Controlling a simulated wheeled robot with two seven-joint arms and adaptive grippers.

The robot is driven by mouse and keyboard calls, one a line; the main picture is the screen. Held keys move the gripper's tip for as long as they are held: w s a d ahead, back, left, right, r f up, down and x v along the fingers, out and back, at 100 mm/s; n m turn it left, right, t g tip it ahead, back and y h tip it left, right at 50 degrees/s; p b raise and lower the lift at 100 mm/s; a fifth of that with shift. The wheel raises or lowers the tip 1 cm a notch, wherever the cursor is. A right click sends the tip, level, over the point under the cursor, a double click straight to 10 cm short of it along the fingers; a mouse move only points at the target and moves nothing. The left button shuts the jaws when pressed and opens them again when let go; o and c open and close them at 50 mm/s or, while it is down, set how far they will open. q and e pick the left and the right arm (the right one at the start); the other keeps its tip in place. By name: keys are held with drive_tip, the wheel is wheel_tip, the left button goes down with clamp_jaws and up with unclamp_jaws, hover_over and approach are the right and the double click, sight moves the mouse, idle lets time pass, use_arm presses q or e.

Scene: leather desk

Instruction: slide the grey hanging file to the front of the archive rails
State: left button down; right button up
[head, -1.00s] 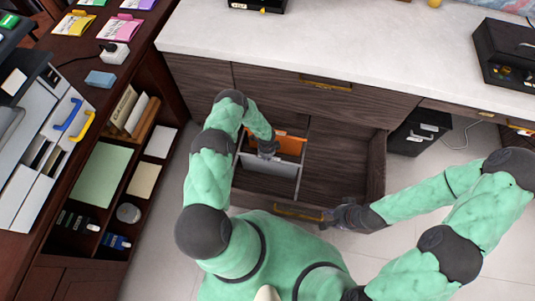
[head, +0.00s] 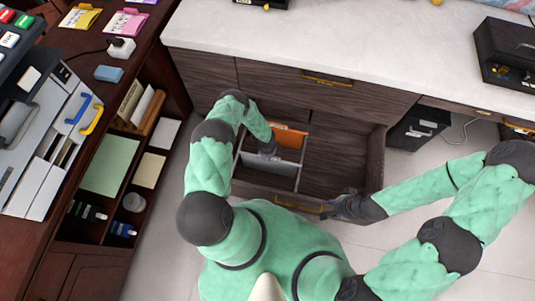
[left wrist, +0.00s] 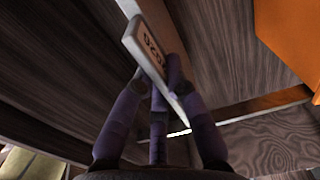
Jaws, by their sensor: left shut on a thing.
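The grey hanging file (head: 282,168) sits across the left section of the open drawer, in front of the orange file (head: 290,138). My left gripper (head: 268,150) reaches down into the drawer and is shut on the grey file. In the left wrist view its fingers (left wrist: 160,78) close around the file's upper edge beside a pale label tab (left wrist: 146,48) with dark characters. The orange file also shows at the upper right there (left wrist: 290,35). My right gripper (head: 345,206) is at the drawer's front right edge, near the brass handle; its fingers are too small to read.
The drawer's right section (head: 335,165) looks empty. The white counter (head: 380,50) lies behind the drawer. A dark shelf unit with papers (head: 110,165) stands at the left, and a black box (head: 420,128) is on the floor at the right.

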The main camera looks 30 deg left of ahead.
use_arm(q)
drive_tip(key=s+d+p, duration=0.2)
drive_tip(key=s+p, duration=0.5)
drive_tip(key=shift+s+d+f, duration=0.15)
drive_tip(key=shift+s, duration=0.1)
idle(0.9)
drive_tip(key=c, duration=1.2)
unclamp_jaws()
drive_tip(key=shift+w, duration=0.25)
drive_tip(key=shift+w+a, duration=0.1)
drive_tip(key=shift+a, duration=0.1)
drive_tip(key=shift+r, duration=0.25)
wheel_tip(320, 180, up, 12)
drive_tip(key=shift+f, duration=0.2)
